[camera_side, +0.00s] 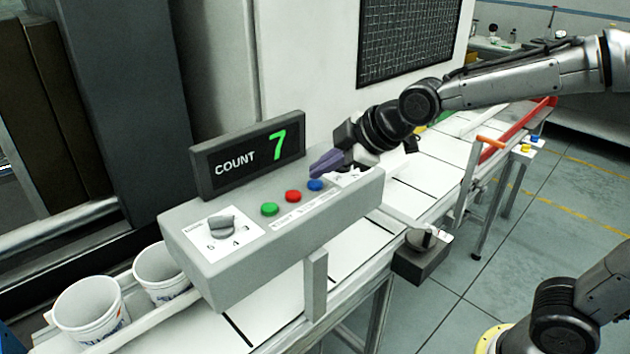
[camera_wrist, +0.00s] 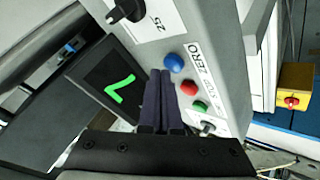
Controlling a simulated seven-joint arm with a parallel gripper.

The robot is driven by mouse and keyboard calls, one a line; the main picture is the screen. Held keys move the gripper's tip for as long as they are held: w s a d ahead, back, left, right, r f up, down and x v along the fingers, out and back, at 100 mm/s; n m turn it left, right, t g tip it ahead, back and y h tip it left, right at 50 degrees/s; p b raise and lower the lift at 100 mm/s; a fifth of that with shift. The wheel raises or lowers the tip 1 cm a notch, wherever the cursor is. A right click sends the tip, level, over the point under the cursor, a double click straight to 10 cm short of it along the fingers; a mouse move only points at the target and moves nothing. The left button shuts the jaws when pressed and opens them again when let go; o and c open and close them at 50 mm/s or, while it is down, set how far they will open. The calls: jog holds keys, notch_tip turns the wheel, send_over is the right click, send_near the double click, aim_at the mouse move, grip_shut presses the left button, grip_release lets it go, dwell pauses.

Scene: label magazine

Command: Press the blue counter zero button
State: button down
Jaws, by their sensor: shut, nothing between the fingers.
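The blue button (camera_side: 315,185) is on the sloped top of the grey control box (camera_side: 215,262), at the right end of a row with a red button (camera_side: 292,196) and a green button (camera_side: 269,209). In the wrist view the blue button (camera_wrist: 174,62) shows beside the word ZERO. My gripper (camera_side: 314,171) is shut and empty, its dark fingertips close above and behind the blue button. In the wrist view the fingertips (camera_wrist: 160,73) lie just beside the blue button, seemingly apart from it. The count display (camera_side: 252,156) reads a green 7.
A grey selector knob (camera_side: 221,224) sits left of the buttons. White tubs (camera_side: 92,312) stand on the conveyor (camera_side: 352,245) beneath the box. A dark box with a knob (camera_side: 422,258) is on the conveyor's front side. The display stands upright behind the buttons.

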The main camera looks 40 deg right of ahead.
aim_at(321, 184)
jog(key=shift+f, duration=0.6)
dwell(0.7)
jog(key=shift+r, duration=1)
jog(key=shift+r, duration=0.1)
jog(key=shift+r, duration=2.45)
